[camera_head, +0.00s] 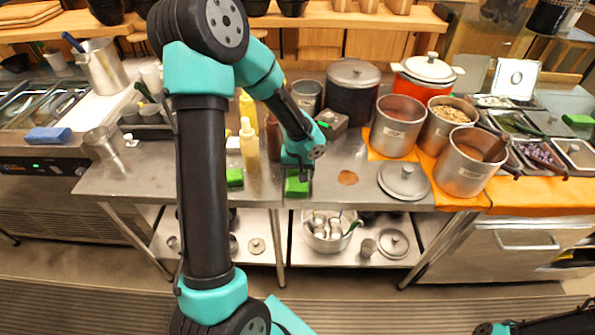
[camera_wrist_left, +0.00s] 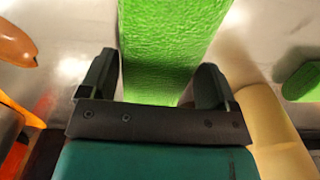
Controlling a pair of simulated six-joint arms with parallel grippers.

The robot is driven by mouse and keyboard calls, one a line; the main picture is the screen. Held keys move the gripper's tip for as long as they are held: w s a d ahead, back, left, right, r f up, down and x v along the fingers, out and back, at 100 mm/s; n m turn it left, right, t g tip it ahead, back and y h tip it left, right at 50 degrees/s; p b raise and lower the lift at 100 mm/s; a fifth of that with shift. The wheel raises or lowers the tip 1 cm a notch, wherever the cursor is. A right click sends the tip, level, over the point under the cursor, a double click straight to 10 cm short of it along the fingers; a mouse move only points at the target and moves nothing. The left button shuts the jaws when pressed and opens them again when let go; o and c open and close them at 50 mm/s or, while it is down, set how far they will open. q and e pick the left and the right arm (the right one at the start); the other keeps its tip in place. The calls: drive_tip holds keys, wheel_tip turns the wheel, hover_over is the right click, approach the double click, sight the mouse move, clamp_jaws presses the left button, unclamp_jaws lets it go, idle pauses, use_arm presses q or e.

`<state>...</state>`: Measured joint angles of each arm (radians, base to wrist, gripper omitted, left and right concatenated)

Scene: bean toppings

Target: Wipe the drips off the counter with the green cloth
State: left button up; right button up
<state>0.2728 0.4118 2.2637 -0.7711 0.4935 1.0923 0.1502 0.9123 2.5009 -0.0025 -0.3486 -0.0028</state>
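A green cloth (camera_head: 297,187), a thick block-like piece, is at the counter's front edge under my left gripper (camera_head: 298,172). In the left wrist view the cloth (camera_wrist_left: 165,50) fills the space between the two fingers of my left gripper (camera_wrist_left: 158,80). The fingers appear against both its sides, so the gripper looks shut on it. A brown-orange drip (camera_head: 347,177) lies on the counter (camera_head: 335,150) just right of the cloth. The drip (camera_wrist_left: 14,46) also shows at the left in the left wrist view. My right gripper is not in view; only part of that arm shows at bottom right.
A second green piece (camera_head: 234,177) and a yellow bottle (camera_head: 249,145) stand left of the gripper. A metal lid (camera_head: 403,180) lies right of the drip. Steel pots (camera_head: 397,125) stand on an orange cloth (camera_head: 458,199) further right. The counter around the drip is clear.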

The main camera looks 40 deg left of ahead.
sight(297, 172)
use_arm(q)
drive_tip(key=c, duration=0.5)
drive_tip(key=shift+r, duration=2.5)
drive_tip(key=shift+o, duration=1.4)
drive_tip(key=shift+c, duration=1.3)
